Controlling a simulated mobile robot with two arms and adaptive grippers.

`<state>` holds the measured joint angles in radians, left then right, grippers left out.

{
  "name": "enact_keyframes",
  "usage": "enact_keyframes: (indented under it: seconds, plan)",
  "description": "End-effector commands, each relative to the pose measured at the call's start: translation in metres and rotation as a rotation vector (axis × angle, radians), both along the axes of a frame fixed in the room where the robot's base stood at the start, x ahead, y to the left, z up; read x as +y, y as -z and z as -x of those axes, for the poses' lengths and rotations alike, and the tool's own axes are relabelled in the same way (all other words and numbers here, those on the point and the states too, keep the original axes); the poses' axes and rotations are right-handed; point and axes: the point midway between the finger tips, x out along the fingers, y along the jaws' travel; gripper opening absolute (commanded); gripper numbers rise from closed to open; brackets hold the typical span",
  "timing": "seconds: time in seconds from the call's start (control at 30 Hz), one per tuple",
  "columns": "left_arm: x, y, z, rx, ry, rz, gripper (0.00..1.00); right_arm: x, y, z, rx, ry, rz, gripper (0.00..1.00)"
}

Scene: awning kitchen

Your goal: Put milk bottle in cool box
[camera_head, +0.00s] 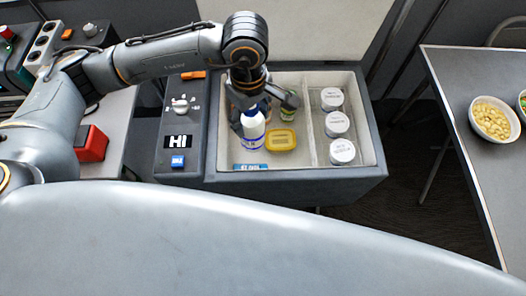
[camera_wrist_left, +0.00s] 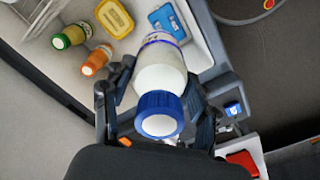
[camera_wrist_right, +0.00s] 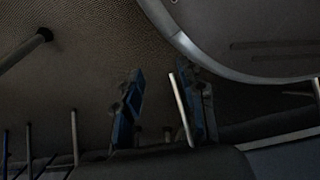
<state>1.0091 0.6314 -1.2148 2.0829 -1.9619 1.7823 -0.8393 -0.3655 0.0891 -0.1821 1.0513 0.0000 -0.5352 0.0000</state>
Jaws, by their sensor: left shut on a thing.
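The milk bottle (camera_head: 253,131) is white with a blue cap and a blue label band. My left gripper (camera_head: 250,112) is shut on it, over the left compartment of the open cool box (camera_head: 375,150). In the left wrist view the bottle (camera_wrist_left: 160,80) stands between the fingers of the left gripper (camera_wrist_left: 158,125), cap toward the camera. I cannot tell whether its base touches the box floor. My right gripper (camera_wrist_right: 165,110) shows only in the right wrist view, with its two fingers apart and nothing between them.
The left compartment also holds a yellow container (camera_head: 281,140), a blue package (camera_head: 250,167), a green bottle (camera_wrist_left: 70,36) and an orange bottle (camera_wrist_left: 97,60). Several white-lidded jars (camera_head: 337,124) fill the right compartment. A control panel (camera_head: 180,130) adjoins the box; a table with bowls (camera_head: 493,118) stands right.

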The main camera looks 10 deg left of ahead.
Motion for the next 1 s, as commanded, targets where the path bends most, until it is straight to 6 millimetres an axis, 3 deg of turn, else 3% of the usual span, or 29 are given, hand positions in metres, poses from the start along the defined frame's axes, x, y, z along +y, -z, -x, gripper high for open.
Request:
enact_keyframes:
  seconds: [0.03, 0.1, 0.23, 0.4, 0.83, 1.0]
  plan:
    - [-0.009, 0.029, 0.000, 0.000, -0.075, 0.003, 0.02, 0.001, 0.019, -0.008, -0.008, 0.001, -0.001, 0.40]
    - [-0.017, 0.047, -0.001, 0.000, -0.177, 0.002, 0.02, 0.002, 0.023, -0.016, -0.013, 0.002, -0.002, 0.40]
    - [-0.029, 0.068, -0.001, -0.002, -0.316, 0.002, 0.02, 0.004, 0.027, -0.026, -0.017, 0.004, -0.002, 0.40]
    - [-0.032, 0.079, -0.004, -0.004, -0.402, -0.001, 0.02, 0.005, 0.027, -0.031, -0.020, 0.005, -0.002, 0.40]
    - [0.029, 0.119, -0.072, -0.003, -0.414, -0.003, 0.02, 0.005, 0.024, -0.034, -0.022, 0.005, -0.002, 0.40]
    - [0.043, 0.151, -0.090, -0.001, -0.410, -0.001, 0.02, 0.007, 0.017, -0.043, -0.031, 0.007, -0.003, 0.40]
